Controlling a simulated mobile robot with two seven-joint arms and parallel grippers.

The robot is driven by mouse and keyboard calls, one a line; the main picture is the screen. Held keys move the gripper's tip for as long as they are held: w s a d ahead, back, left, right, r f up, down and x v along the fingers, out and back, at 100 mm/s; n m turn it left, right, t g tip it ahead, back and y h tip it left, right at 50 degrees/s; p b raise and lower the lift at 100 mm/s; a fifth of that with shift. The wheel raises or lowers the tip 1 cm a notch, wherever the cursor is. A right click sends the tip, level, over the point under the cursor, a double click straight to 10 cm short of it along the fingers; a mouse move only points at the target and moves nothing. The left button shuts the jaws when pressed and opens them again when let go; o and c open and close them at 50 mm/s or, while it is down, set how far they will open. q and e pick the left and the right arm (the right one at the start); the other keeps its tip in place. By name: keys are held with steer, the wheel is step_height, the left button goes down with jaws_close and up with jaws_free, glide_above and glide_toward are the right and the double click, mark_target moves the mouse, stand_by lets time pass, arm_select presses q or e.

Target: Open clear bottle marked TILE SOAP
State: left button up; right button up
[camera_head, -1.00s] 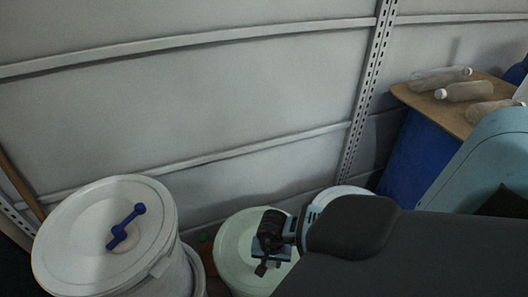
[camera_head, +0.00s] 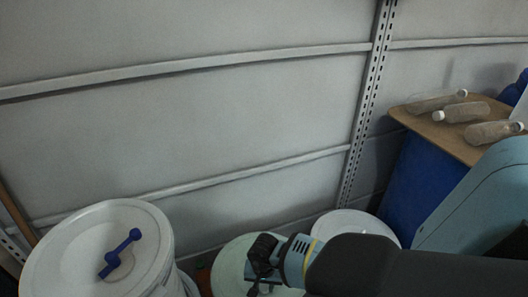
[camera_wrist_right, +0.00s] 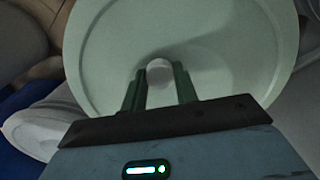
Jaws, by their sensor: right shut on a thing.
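Three clear bottles with white caps lie on their sides on the wooden top at the right of the head view: one at the back (camera_head: 436,103), one in the middle (camera_head: 466,113), one in front (camera_head: 490,132). No lettering can be read, so I cannot tell which is TILE SOAP. My right gripper (camera_head: 256,284) is over a pale green drum lid (camera_head: 232,262), well away from these bottles. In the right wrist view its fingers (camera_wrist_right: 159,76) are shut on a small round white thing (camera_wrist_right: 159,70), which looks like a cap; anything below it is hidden. My left gripper is not in view.
A white drum (camera_head: 70,255) with a blue bar-shaped object (camera_head: 121,254) on its lid stands at the left. Another white lid (camera_head: 352,224) is behind my right arm. The wooden top (camera_head: 425,126) sits on a blue body (camera_head: 415,185). A panelled wall (camera_head: 200,130) closes the back.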

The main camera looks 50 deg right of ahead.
mark_target(264, 287)
steer(key=shift+f, duration=0.15)
steer(key=o, duration=1.1)
steer(key=shift+r, duration=0.2)
step_height(264, 287, up, 12)
steer(key=shift+f+p, duration=0.1)
steer(key=shift+p, duration=1.1)
